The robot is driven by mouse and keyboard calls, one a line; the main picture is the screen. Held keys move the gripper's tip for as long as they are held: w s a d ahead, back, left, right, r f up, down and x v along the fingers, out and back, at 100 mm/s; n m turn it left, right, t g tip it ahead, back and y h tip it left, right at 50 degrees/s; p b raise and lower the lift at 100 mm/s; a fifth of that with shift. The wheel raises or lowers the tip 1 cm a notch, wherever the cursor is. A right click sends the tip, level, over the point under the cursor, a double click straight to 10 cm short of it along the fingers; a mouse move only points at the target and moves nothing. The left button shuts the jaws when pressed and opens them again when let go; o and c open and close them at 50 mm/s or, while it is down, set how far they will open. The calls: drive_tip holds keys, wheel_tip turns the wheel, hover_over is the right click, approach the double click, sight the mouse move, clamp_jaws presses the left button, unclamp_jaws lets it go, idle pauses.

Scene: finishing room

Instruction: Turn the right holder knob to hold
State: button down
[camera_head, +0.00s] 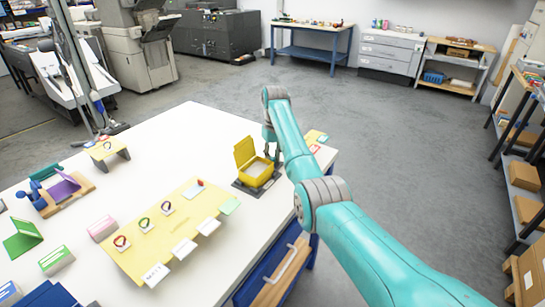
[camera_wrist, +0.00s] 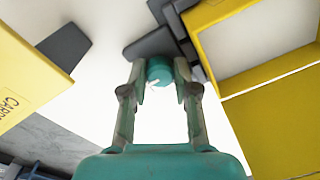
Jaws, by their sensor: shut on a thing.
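The yellow open-lidded box (camera_head: 256,168) sits in a dark grey holder (camera_head: 243,186) near the table's right edge. In the wrist view, the box (camera_wrist: 262,35) is at the right, beside dark grey holder parts (camera_wrist: 150,45). A round teal knob (camera_wrist: 160,72) with a white mark shows between my fingertips. My gripper (camera_wrist: 159,80) is shut on this knob, one finger on each side. In the head view, my arm hides the knob and most of the gripper. I cannot tell which setting the white mark indicates.
A yellow board (camera_head: 155,235) with several coloured loops and white cards lies on the table (camera_head: 190,125). A small yellow-topped stand (camera_head: 107,149) and a purple-and-blue fixture (camera_head: 62,190) are farther left. A yellow panel with lettering (camera_wrist: 25,85) is at the wrist view's left.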

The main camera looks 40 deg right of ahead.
sight(273, 158)
drive_tip(key=c, duration=1.2)
unclamp_jaws()
drive_tip(key=shift+o, duration=0.2)
wheel_tip(273, 158, up, 8)
drive_tip(key=shift+d+f, duration=0.15)
drive_tip(key=shift+f, duration=0.1)
drive_tip(key=shift+s, duration=0.1)
